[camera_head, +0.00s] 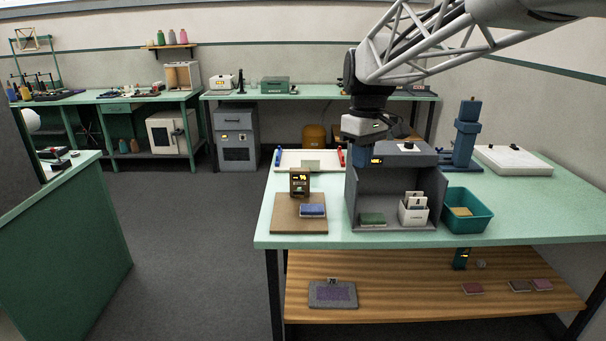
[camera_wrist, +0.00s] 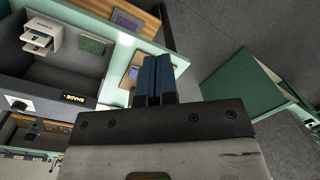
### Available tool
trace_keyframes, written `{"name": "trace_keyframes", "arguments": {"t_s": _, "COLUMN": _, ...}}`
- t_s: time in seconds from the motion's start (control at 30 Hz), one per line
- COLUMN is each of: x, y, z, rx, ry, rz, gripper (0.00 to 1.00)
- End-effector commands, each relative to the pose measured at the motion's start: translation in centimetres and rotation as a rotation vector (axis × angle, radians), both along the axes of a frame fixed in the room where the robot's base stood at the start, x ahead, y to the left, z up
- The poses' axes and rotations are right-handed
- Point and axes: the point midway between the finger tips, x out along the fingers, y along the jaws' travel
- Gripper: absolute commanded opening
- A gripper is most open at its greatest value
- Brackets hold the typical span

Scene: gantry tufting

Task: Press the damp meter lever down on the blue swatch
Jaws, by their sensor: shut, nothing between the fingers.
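The damp meter (camera_head: 299,180) is a small dark upright unit with a lit display, at the back of a brown board (camera_head: 283,222) on the left of the green bench. The blue swatch (camera_head: 312,211) lies flat on the board in front of it. I cannot make out the lever clearly. My gripper (camera_head: 361,160) has blue fingers and is up by the left top edge of the grey shade box, right of the meter and apart from it. In the wrist view the fingers (camera_wrist: 157,68) are together and empty, partly covering the board and the blue swatch (camera_wrist: 133,72).
The grey shade box (camera_head: 352,195) stands right of the board, with a green swatch (camera_head: 372,219) and a white card holder (camera_head: 412,214) inside. A teal bin (camera_head: 482,212) and a blue column device (camera_head: 466,130) stand further right. A pale tray (camera_head: 290,158) lies behind the meter.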

Motion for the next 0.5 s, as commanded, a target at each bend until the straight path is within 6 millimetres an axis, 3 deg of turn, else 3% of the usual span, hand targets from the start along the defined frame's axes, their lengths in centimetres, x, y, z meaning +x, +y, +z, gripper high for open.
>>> {"name": "trace_keyframes", "arguments": {"t_s": 0.5, "x": 9.3, "y": 3.0, "z": 0.0, "rx": 0.026, "ry": 0.083, "rz": 0.215, "gripper": 0.0}}
